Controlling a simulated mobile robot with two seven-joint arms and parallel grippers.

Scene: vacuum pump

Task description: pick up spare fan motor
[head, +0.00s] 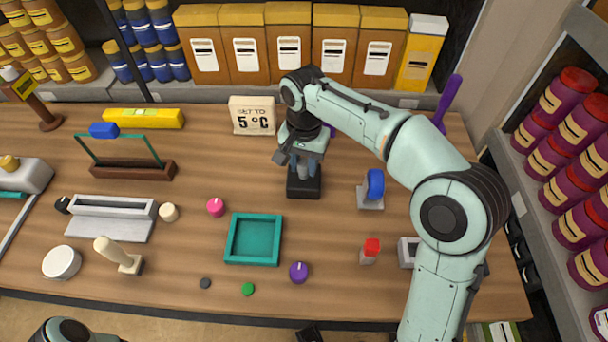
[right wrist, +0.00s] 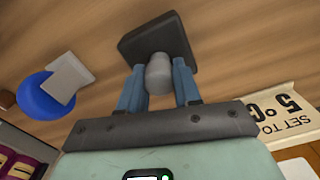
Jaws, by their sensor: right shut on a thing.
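The spare fan motor appears to be the small grey cylinder (right wrist: 158,75) between the blue fingers of my right gripper (right wrist: 158,88) in the right wrist view. My right gripper (head: 304,168) is shut on it and points down at the back middle of the table. The motor is at a black block-like stand (head: 304,187), which also shows in the right wrist view (right wrist: 140,45). I cannot tell whether motor and stand touch. In the head view the fingers mostly hide the motor. My left gripper is not visible.
A "SET TO 5°C" sign (head: 253,115) stands behind left of the gripper. A blue round part on a grey bracket (head: 371,190) stands to its right. An empty teal tray (head: 253,260) lies in front. A pink knob (head: 215,207) is to the left. Boxes (head: 290,50) line the back shelf.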

